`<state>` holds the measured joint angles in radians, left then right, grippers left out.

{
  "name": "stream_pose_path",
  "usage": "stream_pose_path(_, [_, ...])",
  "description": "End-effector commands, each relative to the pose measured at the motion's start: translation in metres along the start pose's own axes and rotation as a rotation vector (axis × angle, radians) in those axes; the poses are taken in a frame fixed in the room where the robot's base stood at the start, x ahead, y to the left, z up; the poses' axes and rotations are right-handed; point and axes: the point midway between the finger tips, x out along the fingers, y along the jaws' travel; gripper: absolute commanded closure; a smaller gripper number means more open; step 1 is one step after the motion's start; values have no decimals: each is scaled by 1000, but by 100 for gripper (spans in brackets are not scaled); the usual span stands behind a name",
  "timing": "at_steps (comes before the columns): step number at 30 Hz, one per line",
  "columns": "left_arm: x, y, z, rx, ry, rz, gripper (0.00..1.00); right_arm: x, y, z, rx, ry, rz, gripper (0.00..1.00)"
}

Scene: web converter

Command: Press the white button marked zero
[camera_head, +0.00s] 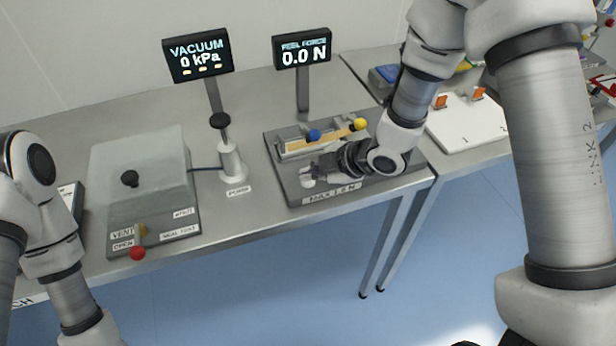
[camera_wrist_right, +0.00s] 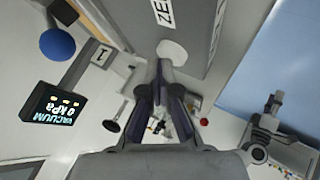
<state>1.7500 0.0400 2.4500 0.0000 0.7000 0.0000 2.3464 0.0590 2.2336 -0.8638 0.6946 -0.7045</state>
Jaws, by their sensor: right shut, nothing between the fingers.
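The white round button (camera_wrist_right: 172,51) lies on the grey plate just past my right fingertips in the right wrist view. Beside it is a label (camera_wrist_right: 163,12) whose visible letters read "ZE". In the head view the white button (camera_head: 306,181) shows at the front left of the peel force fixture (camera_head: 286,163). My right gripper (camera_head: 322,168) reaches in from the right, low over the plate, tips close to the button. Its fingers (camera_wrist_right: 165,72) are shut and empty. I cannot tell whether they touch the button. My left arm shows at the left; its gripper is out of view.
The fixture carries a blue ball knob (camera_head: 314,136) and a yellow ball knob (camera_head: 360,124). The display (camera_head: 302,49) reads 0.0 N; the vacuum display (camera_head: 198,56) reads 0 kPa. A clear-lidded box (camera_head: 140,165) with a red-knobbed lever (camera_head: 138,252) stands left. A white board (camera_head: 468,122) lies right.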

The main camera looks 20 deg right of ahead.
Motion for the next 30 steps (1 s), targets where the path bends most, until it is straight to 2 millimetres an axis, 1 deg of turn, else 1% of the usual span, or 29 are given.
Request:
stream_pose_path(12, [1, 0, 0, 0, 0, 0, 60, 1, -1, 1, 0, -1, -1, 100])
stream_pose_path(23, [-17, 0, 0, 0, 0, 0, 60, -13, 10, -9, 0, -1, -1, 100])
stream_pose_path(30, [-17, 0, 0, 0, 0, 0, 60, -13, 10, -9, 0, 0, -1, 100])
